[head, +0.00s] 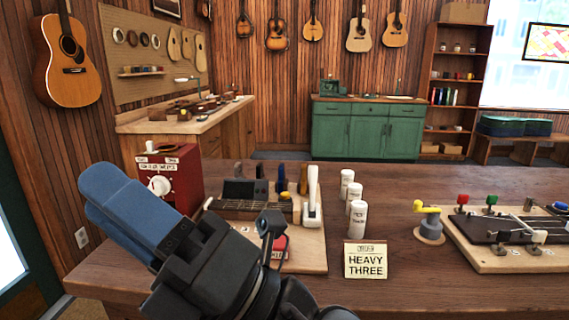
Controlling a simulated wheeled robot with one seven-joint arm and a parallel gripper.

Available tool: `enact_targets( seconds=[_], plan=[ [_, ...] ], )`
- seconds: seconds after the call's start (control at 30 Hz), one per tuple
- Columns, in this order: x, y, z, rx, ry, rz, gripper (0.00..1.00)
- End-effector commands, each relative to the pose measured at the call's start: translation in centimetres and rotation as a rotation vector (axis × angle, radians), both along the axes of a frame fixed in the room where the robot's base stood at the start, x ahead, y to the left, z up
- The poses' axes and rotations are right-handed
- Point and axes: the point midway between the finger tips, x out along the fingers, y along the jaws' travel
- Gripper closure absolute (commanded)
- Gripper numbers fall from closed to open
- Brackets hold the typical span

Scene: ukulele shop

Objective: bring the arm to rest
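My gripper (95,195) is in the left foreground of the head view, with two blue fingers pointing up and to the left. The fingers overlap closely from this angle, so I cannot tell whether a gap lies between them. No held object shows. The gripper appears in front of the workbench (400,275), left of the wooden board (312,250), and hides part of the bench's left side. The dark wrist runs down to the bottom edge of the picture.
A red box with a white dial (175,180) stands behind my gripper. The board holds a white-handled lever (312,200). Several white bottles (357,222), a "HEAVY THREE" sign (366,260), a yellow-handled crank (430,225) and a right-hand fixture (510,230) stand farther right.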

Motion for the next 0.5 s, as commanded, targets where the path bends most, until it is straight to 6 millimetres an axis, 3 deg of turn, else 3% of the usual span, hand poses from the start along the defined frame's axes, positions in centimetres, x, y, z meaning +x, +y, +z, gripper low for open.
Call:
enact_targets(
  seconds=[0.27,0.5],
  plan=[
    [-0.4,-6.4,-3.1,0.320,0.385,-0.004,0.62],
    [-1.8,-12.1,-8.4,0.555,0.694,-0.037,0.62]
  ],
)
